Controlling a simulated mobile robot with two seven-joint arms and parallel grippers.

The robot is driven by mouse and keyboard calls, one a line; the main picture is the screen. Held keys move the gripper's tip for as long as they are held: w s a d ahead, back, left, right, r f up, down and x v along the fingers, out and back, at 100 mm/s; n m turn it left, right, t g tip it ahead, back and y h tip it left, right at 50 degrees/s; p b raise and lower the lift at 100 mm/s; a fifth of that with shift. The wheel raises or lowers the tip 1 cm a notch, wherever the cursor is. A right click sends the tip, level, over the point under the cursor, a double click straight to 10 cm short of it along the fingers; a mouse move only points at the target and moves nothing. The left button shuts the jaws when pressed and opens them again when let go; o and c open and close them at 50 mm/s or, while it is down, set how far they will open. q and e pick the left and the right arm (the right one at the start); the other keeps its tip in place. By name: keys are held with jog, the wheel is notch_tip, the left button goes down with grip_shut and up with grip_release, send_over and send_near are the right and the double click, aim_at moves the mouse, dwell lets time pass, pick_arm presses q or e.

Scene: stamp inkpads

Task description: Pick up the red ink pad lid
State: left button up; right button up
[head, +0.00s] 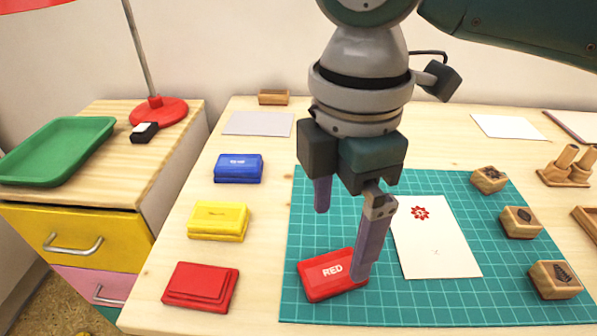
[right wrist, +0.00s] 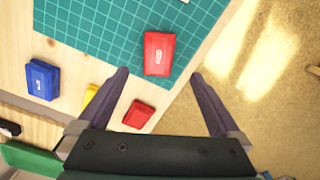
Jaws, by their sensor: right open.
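The red ink pad lid (head: 322,278), a red block with a white RED label, lies flat on the front left of the green cutting mat (head: 430,312). In the right wrist view the lid (right wrist: 158,50) lies ahead of and between the fingertips. My right gripper (head: 341,246) is open, pointing down over the mat. In the head view one finger overlaps the lid's right end; I cannot tell whether it touches. A red unlabelled pad (head: 200,288) sits on the wood left of the mat; it also shows in the right wrist view (right wrist: 138,114). My left gripper is not in view.
A yellow pad (head: 218,221) and a blue pad (head: 238,168) stand behind the unlabelled red one. A white card (head: 436,250) with a red flower print lies right of the lid. Wooden stamps (head: 521,222) stand at the mat's right. The front middle of the mat is clear.

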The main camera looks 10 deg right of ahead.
aim_at(329, 271)
jog(key=f+b, duration=0.1)
jog(key=f, duration=0.3)
jog(key=f+b, duration=0.1)
jog(key=f, duration=0.2)
jog(key=shift+a+f, duration=0.2)
jog(key=shift+f, duration=0.2)
jog(key=shift+w, duration=0.1)
jog(key=c, duration=1.4)
jog(key=shift+r, duration=0.15)
